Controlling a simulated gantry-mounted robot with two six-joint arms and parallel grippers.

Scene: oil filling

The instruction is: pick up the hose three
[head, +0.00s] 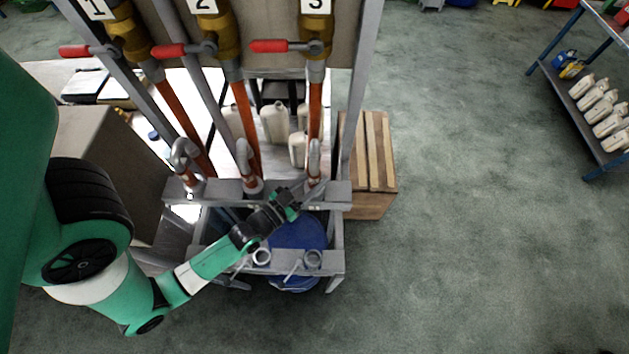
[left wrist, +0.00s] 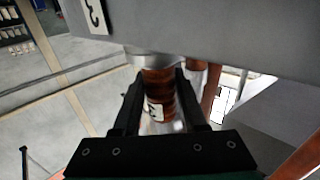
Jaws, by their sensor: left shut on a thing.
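Hose three (head: 315,113) hangs below the valve marked 3 (head: 316,28), an orange hose with a grey hooked nozzle (head: 314,162) at the rack's crossbar. My left gripper (head: 300,187) reaches it from the lower left. In the left wrist view my left gripper (left wrist: 157,100) has its black fingers on both sides of the orange-brown hose (left wrist: 159,88), which carries a white label, and is shut on it. The hose is just under a grey bar with a number plate. My right gripper is in neither view.
Hose one (head: 183,120) and hose two (head: 243,120) hang to the left. The grey crossbar (head: 335,193) and lower holder bar (head: 333,268) are close to my arm. A blue drum (head: 300,232) is below, a wooden crate (head: 375,160) to the right.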

